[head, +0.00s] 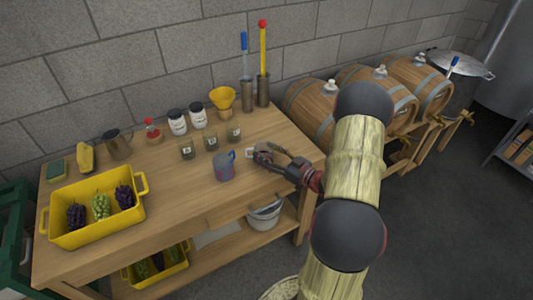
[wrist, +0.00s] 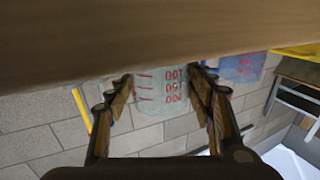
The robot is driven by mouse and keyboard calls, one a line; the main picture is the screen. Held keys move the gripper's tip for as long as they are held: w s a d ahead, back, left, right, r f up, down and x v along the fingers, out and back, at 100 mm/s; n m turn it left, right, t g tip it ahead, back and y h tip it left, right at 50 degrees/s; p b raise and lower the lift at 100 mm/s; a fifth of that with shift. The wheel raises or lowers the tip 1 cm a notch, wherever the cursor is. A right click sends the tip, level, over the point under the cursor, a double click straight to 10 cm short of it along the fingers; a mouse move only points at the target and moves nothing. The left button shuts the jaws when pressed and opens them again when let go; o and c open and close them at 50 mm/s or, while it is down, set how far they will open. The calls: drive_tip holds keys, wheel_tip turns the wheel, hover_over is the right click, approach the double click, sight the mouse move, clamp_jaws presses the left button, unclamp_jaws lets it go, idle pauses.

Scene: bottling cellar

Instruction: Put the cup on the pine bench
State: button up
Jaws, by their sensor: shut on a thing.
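My gripper (head: 262,155) is shut on a small clear cup with red measuring marks (wrist: 160,92). In the wrist view the picture is upside down and the cup sits between the two fingers. In the head view the cup (head: 250,152) is small and mostly hidden by the fingers. The cup is at the right part of the pine bench (head: 185,205), at or just above its top; I cannot tell whether it touches. A blue jug with reddish marks (head: 224,168) stands on the bench just left of my gripper. It also shows in the wrist view (wrist: 243,68).
Several small jars (head: 211,142) stand behind the jug. A yellow funnel (head: 222,98) and tall holders with tools (head: 263,92) are at the back. A yellow crate of grapes (head: 97,233) fills the left front. Bench top is clear between crate and jug. Barrels (head: 310,108) stand to the right.

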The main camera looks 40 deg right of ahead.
drive_tip(key=o, duration=1.2)
drive_tip(key=shift+s+d+r, duration=0.1)
drive_tip(key=shift+s+r, duration=0.05)
drive_tip(key=shift+s, duration=0.05)
drive_tip(key=s+p, duration=0.1)
drive_tip(key=s, duration=0.2)
drive_tip(key=s+d+p, duration=0.1)
drive_tip(key=s, duration=0.3)
drive_tip(key=s+p, duration=0.1)
drive_tip(key=s, duration=0.3)
drive_tip(key=shift+s+d, duration=0.25)
drive_tip(key=shift+d, duration=0.1)
